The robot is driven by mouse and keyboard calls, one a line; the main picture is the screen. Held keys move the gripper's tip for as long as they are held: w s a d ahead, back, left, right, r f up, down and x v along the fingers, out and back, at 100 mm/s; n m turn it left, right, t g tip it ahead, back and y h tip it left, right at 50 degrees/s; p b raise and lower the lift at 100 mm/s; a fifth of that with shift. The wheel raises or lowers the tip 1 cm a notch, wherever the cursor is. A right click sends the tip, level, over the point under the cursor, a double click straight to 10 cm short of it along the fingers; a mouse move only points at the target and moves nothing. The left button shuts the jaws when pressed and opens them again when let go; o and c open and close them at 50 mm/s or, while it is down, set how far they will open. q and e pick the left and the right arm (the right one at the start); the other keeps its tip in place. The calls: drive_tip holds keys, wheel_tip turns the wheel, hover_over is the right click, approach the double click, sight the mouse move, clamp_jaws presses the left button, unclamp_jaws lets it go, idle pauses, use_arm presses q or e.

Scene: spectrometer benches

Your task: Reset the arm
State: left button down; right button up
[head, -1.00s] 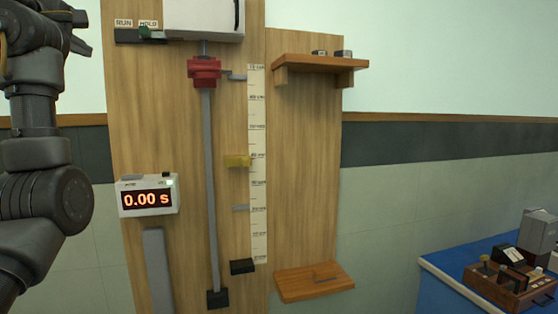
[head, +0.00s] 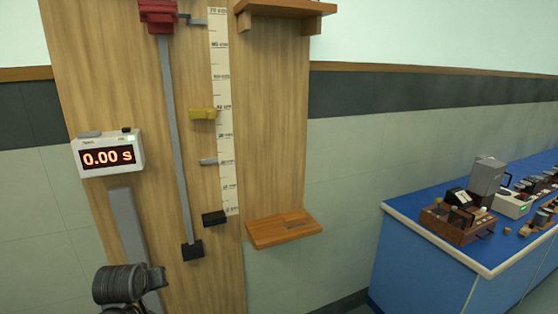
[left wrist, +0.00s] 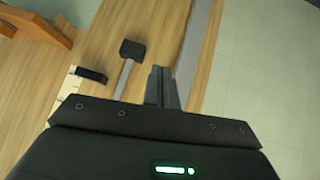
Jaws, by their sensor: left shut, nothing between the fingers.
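My left gripper (left wrist: 161,74) shows in the left wrist view with its two fingers together and nothing between them. It is in front of the wooden board (left wrist: 130,30), near the dark foot block (left wrist: 132,49) of the grey rod. In the head view, part of my left arm (head: 128,285) shows at the bottom left, in front of the board's lower part; the fingers cannot be made out there. My right gripper is in neither view.
The board (head: 110,60) carries a red block (head: 158,15), a scale (head: 222,120), a yellow marker (head: 202,114) and a timer (head: 108,155) reading 0.00 s. A small shelf (head: 284,229) juts out low. A blue bench (head: 410,235) with instruments stands at the right.

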use_arm(q)
drive_tip(key=s+d+f+m+g, duration=0.1)
drive_tip(key=s+d+f+m, duration=0.1)
drive_tip(key=s+f, duration=0.55)
drive_tip(key=s+d+f+m+g, duration=0.1)
drive_tip(key=s+d+f, duration=0.2)
drive_tip(key=s+f, duration=0.45)
drive_tip(key=s+d+f+m+g+h, duration=0.1)
drive_tip(key=s+d+m+g, duration=0.1)
drive_tip(key=s, duration=0.8)
drive_tip(key=s+d+f+m+g+h, duration=0.1)
drive_tip(key=s+d+f, duration=0.1)
drive_tip(key=s, duration=0.9)
wheel_tip(320, 180, down, 26)
drive_tip(key=s+f+g, duration=0.1)
drive_tip(key=s+a+f+m+g+b, duration=0.1)
drive_tip(key=s+a+f, duration=0.2)
drive_tip(key=s+f, duration=1.3)
drive_tip(key=shift+s+g, duration=0.3)
drive_tip(key=shift+s, duration=0.1)
